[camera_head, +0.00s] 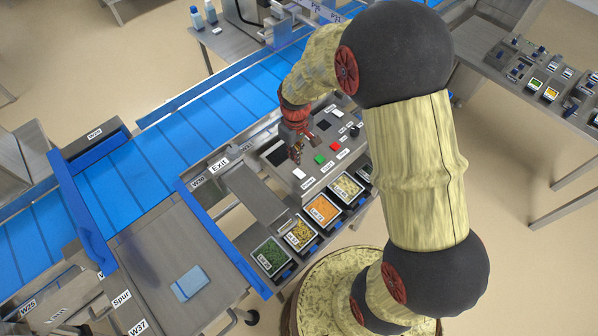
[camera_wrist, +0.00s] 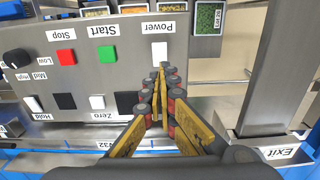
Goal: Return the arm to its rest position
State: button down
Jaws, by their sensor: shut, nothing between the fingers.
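My gripper (camera_head: 297,150) hangs over the control panel at the end of my bent arm in the head view. In the wrist view my gripper (camera_wrist: 161,75) has its fingertips together, with nothing between them. The tips appear just in front of the white Power button (camera_wrist: 159,51); I cannot tell whether they touch it. The panel (camera_wrist: 30,80) also carries a green Start button (camera_wrist: 107,54), a red Stop button (camera_wrist: 66,58) and several black and white controls.
Filled trays, such as the green one (camera_head: 269,256) and the orange one (camera_head: 322,210), stand in a row in front of the panel. A blue conveyor (camera_head: 130,180) runs behind it. A side table (camera_head: 165,255) holds a light-blue cloth (camera_head: 188,284). Another bench (camera_head: 500,60) stands at right.

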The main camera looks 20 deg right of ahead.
dwell(0.3)
jog(key=s+r+m+t+b, duration=0.4)
jog(key=s+r+b, duration=0.4)
jog(key=s+r, duration=1.2)
jog(key=shift+s+r+m+t, duration=0.2)
jog(key=shift+s+m+t, duration=0.1)
jog(key=shift+t, duration=0.5)
